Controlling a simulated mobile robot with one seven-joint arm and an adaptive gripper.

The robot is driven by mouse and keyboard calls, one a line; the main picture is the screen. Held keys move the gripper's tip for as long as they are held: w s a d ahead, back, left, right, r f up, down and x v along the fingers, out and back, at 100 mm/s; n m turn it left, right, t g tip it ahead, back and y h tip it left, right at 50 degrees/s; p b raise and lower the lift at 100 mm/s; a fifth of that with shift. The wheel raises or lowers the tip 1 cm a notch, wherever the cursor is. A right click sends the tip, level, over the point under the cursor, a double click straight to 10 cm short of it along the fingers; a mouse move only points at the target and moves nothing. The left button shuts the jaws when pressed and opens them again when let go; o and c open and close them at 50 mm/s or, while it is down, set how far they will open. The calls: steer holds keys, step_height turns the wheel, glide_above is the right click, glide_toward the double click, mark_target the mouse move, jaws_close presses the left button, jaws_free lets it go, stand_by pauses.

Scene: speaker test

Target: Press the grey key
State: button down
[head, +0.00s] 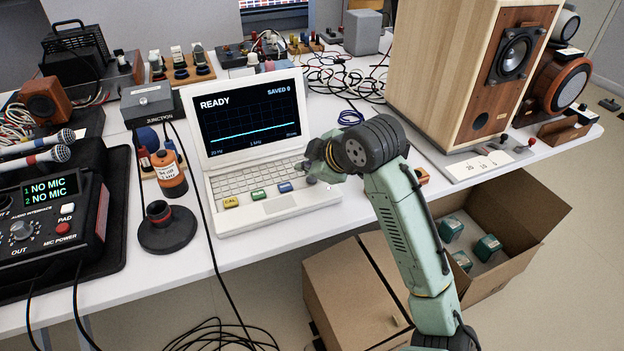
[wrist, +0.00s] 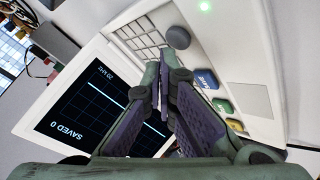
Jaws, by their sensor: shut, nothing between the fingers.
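The grey key (head: 311,180) is a small round button at the right end of a row of coloured keys on the white laptop (head: 307,203). It also shows in the wrist view (wrist: 178,37), uncovered, just beyond my fingertips. The blue key (head: 285,187), green key (head: 258,194) and yellow key (head: 231,201) lie to its left. The screen (head: 248,115) reads READY and SAVED 0. My gripper (wrist: 164,68) is shut and empty over the keyboard's right side, close to the grey key. Whether it touches anything there, I cannot tell.
A large wooden speaker (head: 440,75) stands right of the laptop. An orange bottle (head: 170,178) and a dark round stand (head: 166,232) are at its left. An audio interface (head: 45,225) reads NO MIC. Cables lie behind. An open cardboard box (head: 535,213) is below the table edge.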

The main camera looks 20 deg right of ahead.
mark_target(309, 180)
steer(key=shift+f+b, duration=0.5)
steer(key=shift+f, duration=0.15)
stand_by(0.6)
steer(key=shift+r, duration=0.1)
steer(key=shift+r+p, duration=0.7)
steer(key=shift+r, duration=0.25)
step_height(309, 180, up, 6)
steer(key=p, duration=0.4)
stand_by(1.2)
